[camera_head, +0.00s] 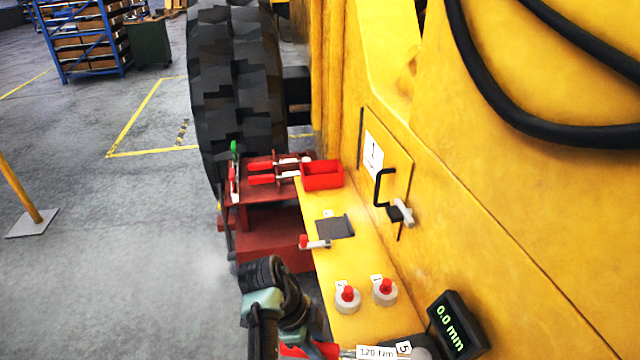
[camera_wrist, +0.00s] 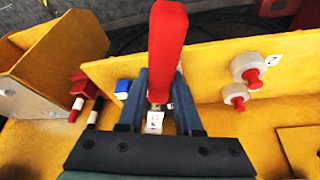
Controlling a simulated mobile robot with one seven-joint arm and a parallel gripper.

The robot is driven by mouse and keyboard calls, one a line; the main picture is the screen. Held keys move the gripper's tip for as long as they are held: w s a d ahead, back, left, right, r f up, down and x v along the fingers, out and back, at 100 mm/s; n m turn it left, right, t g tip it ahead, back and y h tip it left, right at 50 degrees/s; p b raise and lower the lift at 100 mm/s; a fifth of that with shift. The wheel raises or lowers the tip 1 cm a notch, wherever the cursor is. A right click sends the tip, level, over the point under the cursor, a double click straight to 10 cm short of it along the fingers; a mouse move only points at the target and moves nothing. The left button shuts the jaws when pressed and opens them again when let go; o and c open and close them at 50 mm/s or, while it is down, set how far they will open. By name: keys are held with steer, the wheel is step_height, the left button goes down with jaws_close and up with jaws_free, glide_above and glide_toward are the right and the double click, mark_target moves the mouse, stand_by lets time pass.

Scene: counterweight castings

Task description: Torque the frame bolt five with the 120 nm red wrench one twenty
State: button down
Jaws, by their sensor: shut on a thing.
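The red wrench marked 120 Nm (camera_head: 296,351) lies along the bottom edge in the head view, its label beside the number 5 tag. My gripper (camera_head: 318,349) is shut on it. In the wrist view, the wrench's red handle (camera_wrist: 168,48) stands up between the two fingers of my gripper (camera_wrist: 160,98). Frame bolt five (camera_head: 421,354) is a grey round piece by the 5 tag, partly cut off by the frame edge. The wrench's head end is near this bolt; I cannot tell whether it is seated on it.
Red-topped bolts tagged 2 (camera_head: 347,298) and 1 (camera_head: 384,291) stand on the yellow ledge (camera_head: 335,268). A red bin (camera_head: 322,175) and a red tool cart (camera_head: 268,215) are farther off. The yellow machine wall rises at right.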

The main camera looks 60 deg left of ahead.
steer(key=shift+s+d+r+n+t+p, duration=0.15)
steer(key=shift+s+d+n+p, duration=0.15)
steer(key=shift+d+p, duration=0.35)
steer(key=shift+s+d+n+t+p, duration=0.15)
steer(key=shift+d+n+p, duration=0.15)
steer(key=shift+p, duration=0.5)
stand_by(0.3)
steer(key=shift+s+d+y+p, duration=0.15)
steer(key=shift+d+y+p, duration=0.15)
steer(key=shift+p, duration=0.05)
steer(key=shift+s+d+n+p, duration=0.35)
steer(key=shift+d+n+p, duration=0.25)
steer(key=shift+p, duration=0.1)
steer(key=shift+a+r+p, duration=0.15)
steer(key=shift+r+p, duration=1.45)
stand_by(1.6)
steer(key=shift+s, duration=0.15)
